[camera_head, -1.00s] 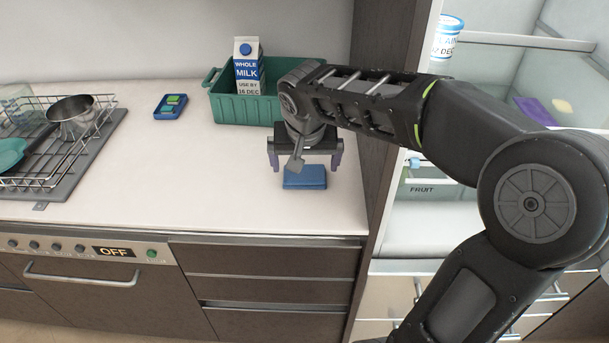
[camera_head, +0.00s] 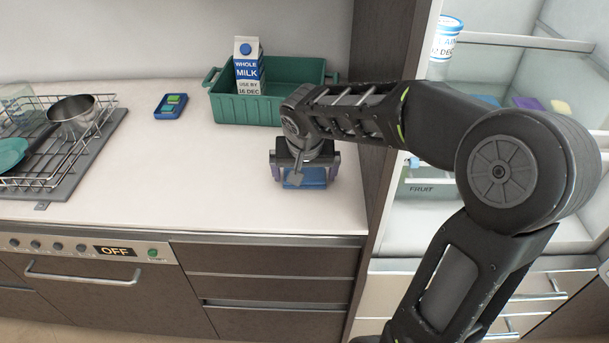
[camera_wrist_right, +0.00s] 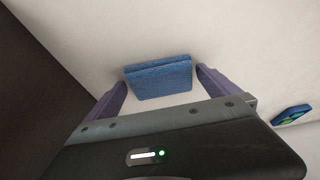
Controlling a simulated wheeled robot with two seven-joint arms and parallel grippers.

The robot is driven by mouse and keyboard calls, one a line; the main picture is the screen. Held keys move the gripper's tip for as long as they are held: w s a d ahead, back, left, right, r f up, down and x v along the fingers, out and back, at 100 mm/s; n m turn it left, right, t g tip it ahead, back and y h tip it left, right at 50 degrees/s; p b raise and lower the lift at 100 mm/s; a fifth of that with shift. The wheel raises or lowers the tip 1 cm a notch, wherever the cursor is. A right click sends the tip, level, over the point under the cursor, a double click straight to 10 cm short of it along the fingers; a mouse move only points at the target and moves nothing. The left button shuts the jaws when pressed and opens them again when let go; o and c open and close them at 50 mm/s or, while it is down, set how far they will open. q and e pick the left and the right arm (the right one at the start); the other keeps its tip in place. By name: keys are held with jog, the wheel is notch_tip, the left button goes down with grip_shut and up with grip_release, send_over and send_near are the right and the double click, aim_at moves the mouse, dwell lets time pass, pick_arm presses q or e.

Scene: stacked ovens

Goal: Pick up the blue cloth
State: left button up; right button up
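The blue cloth (camera_head: 306,178) lies folded on the white counter, near its right end. In the right wrist view the cloth (camera_wrist_right: 158,78) lies between and just ahead of the two purple fingers. My right gripper (camera_head: 304,180) is open and low over the cloth, with one finger on each side of it. In the wrist view the gripper (camera_wrist_right: 160,88) shows a gap between each finger and the cloth. The gripper body hides the cloth's back part in the head view. My left gripper is not in view.
A green crate (camera_head: 245,110) with a milk carton (camera_head: 247,68) stands behind the gripper. A blue tray with green pieces (camera_head: 170,106) lies further left. A tall dark panel (camera_head: 385,60) bounds the counter's right.

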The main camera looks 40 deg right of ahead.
aim_at(305, 177)
jog(key=c, duration=1.2)
jog(key=shift+o, duration=0.2)
notch_tip(305, 177, up, 10)
dwell(0.7)
